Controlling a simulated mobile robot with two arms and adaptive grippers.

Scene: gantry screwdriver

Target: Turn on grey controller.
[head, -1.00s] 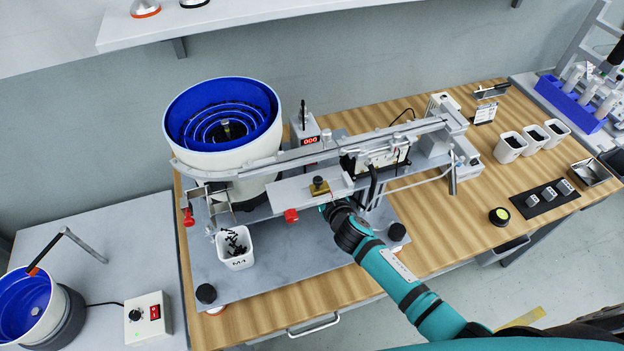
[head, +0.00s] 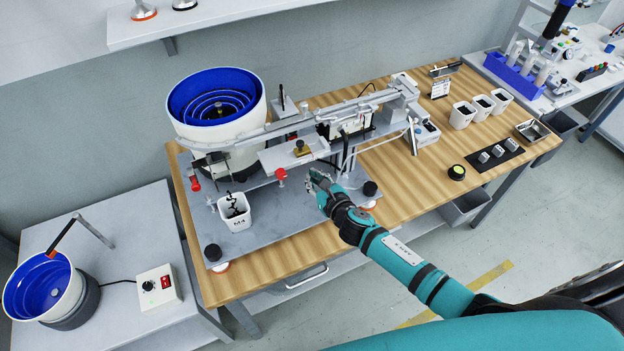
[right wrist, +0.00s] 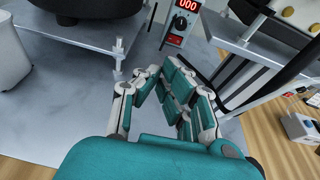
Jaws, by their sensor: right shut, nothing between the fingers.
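The grey controller (head: 284,108) stands behind the feeder rail in the head view, its front mostly hidden by the rail. In the right wrist view the controller (right wrist: 182,24) shows a lit red display reading 000, a dark knob and a red switch (right wrist: 173,40) low on its front. My right gripper (head: 316,179) is shut and empty, in front of the rail and above the grey base plate. In the right wrist view its fingers (right wrist: 160,70) point towards the controller, apart from it. My left gripper is not in view.
The rail (head: 290,128) and a flat plate with a brass knob (head: 302,148) lie between gripper and controller in the head view. A white screw bin (head: 235,212) and blue bowl feeder (head: 216,105) stand left. Another controller (head: 153,287) with a red switch sits lower left.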

